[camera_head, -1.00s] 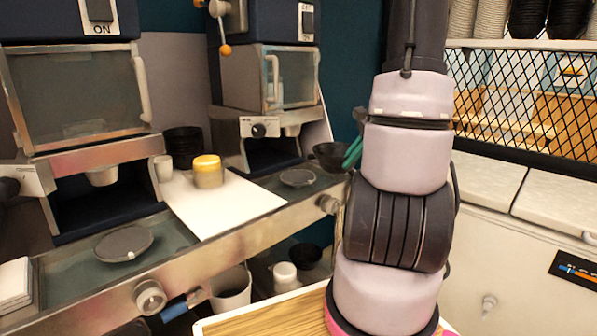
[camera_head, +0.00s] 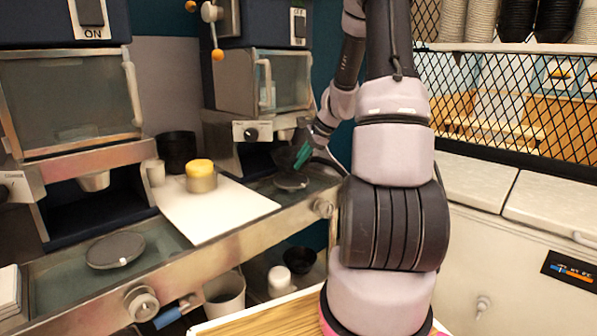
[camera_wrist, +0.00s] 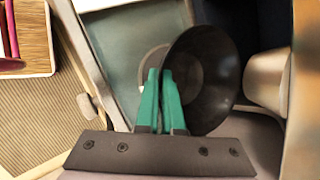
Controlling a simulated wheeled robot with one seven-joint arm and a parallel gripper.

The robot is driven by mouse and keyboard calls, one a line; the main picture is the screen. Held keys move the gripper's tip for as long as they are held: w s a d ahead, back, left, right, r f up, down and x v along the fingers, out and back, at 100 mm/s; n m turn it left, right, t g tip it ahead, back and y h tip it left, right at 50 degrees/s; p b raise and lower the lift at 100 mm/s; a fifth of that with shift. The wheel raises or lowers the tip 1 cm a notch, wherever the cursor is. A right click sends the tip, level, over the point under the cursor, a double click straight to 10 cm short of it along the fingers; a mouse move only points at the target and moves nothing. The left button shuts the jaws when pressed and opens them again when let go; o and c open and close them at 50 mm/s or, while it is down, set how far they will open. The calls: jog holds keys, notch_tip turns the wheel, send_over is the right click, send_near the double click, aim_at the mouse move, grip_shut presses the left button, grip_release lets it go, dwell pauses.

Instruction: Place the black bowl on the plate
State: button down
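My gripper has green fingers (camera_head: 302,156) that are close together on the near rim of a black bowl (camera_wrist: 211,75) in the wrist view. In the head view the fingers are by the right machine, and the held bowl is dark and hard to make out against it. A small grey plate (camera_head: 291,181) lies on the counter below the fingers. In the wrist view part of a pale round plate (camera_wrist: 152,58) shows behind the fingers and bowl, which hide the rest. The bowl appears to be above the plate; any contact cannot be told.
Another grey disc (camera_head: 116,249) lies under the left machine. A white board (camera_head: 215,207) holds a yellow-topped cup (camera_head: 201,176). A dark container (camera_head: 177,151) stands behind it. The right machine (camera_head: 250,130) stands close to my gripper.

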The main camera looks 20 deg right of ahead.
aim_at(299, 170)
notch_tip(299, 170, down, 4)
jog(key=shift+w+r, duration=0.15)
jog(key=shift+r, duration=0.1)
jog(key=shift+f, duration=0.1)
jog(key=c, duration=1.1)
grip_release()
jog(key=shift+o, duration=0.2)
jog(key=v, duration=1.2)
jog(key=s+a+r+n+h, duration=0.1)
jog(key=s+a+r+n, duration=0.65)
jog(key=a+r, duration=0.45)
jog(key=s+a+r+n+t, duration=0.1)
jog(key=s+a+r+n, duration=0.1)
jog(key=s, duration=0.5)
jog(key=s+a+r+n+t+h, duration=0.1)
jog(key=s+a+r+n, duration=0.1)
jog(key=s+a+n, duration=0.2)
jog(key=s, duration=0.3)
jog(key=shift+a, duration=0.4)
